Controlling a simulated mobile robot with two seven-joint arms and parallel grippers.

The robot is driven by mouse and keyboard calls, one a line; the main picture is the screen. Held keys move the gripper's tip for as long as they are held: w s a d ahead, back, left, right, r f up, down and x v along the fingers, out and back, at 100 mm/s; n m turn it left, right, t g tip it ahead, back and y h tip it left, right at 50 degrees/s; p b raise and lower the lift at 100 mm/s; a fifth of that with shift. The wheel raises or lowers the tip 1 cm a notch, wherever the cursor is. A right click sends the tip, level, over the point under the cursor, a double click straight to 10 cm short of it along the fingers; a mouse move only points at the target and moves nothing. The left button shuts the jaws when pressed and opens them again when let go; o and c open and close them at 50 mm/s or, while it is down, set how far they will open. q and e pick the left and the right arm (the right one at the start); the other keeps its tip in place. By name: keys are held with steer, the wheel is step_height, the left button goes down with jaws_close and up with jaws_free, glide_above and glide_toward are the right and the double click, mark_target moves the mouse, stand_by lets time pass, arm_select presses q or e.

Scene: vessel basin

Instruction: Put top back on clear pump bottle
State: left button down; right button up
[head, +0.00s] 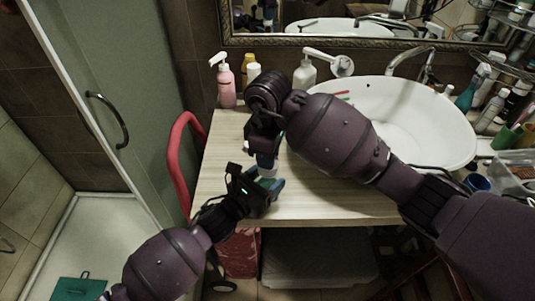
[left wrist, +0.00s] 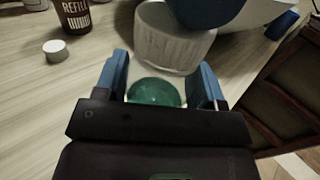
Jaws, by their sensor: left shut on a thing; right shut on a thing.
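My left gripper (head: 266,186) is at the counter's front edge, shut on a green-tinted, see-through round thing (left wrist: 155,92), seemingly the clear bottle. Most of it is hidden behind the gripper in the left wrist view. A white ribbed piece (left wrist: 172,42), seemingly the top, is just beyond and above the bottle in that view. My right gripper (head: 266,158) is right above the left one, pointing down, and is shut on the white piece; its blue finger (left wrist: 212,10) shows against it. I cannot tell whether top and bottle touch.
A pink pump bottle (head: 226,82), a yellow-capped bottle (head: 252,75) and a white pump bottle (head: 305,77) stand at the back. The sink (head: 440,130) is right, the red rail (head: 183,155) left. A brown bottle (left wrist: 73,14) and small white cap (left wrist: 55,50) are nearby.

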steer(key=shift+a+r, duration=0.1)
steer(key=o, duration=0.9)
steer(key=shift+o, duration=0.4)
